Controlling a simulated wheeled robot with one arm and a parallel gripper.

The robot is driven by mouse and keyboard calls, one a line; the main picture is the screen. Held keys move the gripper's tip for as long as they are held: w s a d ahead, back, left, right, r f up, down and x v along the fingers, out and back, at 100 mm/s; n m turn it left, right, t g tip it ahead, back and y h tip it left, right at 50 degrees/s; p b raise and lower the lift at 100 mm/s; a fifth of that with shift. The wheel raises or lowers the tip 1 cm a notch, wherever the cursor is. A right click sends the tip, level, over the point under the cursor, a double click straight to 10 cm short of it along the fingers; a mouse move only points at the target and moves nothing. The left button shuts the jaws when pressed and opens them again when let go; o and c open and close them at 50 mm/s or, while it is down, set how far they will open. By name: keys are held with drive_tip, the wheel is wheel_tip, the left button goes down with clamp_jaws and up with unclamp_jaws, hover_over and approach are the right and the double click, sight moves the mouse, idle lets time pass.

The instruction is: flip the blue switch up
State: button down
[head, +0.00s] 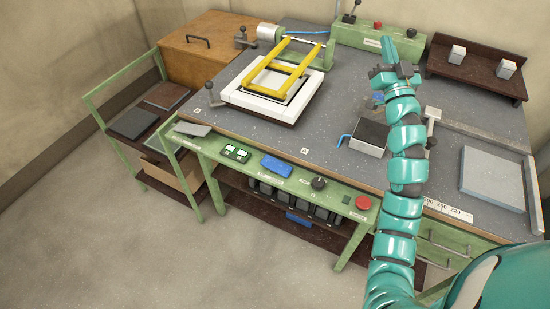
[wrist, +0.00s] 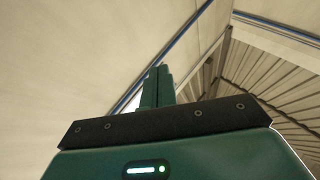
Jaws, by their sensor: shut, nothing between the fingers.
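The blue switch (head: 276,166) is a wide blue piece on the green front rail of the bench, between a small unit with two lit green windows and a black knob. Whether it is up or down is too small to tell. My gripper (head: 388,48) is far from it, raised over the back right of the bench. In the wrist view my gripper's fingers (wrist: 156,86) are together with nothing between them, pointing at wall and ceiling. The switch is not in the wrist view.
The rail also carries the lit green unit (head: 236,153), a black knob (head: 319,183) and a red button (head: 363,203). A yellow frame (head: 283,68) stands on the bench top. A green cart (head: 120,100) stands at left. The floor in front is clear.

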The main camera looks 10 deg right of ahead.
drive_tip(key=a+f+n+g+y, duration=0.85)
drive_tip(key=a+f, duration=0.35)
drive_tip(key=a, duration=0.2)
drive_tip(key=s+a+f+n+g, duration=0.4)
drive_tip(key=s+a+f+g, duration=0.2)
drive_tip(key=f, duration=0.6)
drive_tip(key=s+g, duration=0.2)
drive_tip(key=g, duration=0.1)
drive_tip(key=shift+f, duration=0.35)
drive_tip(key=shift+a+n, duration=0.25)
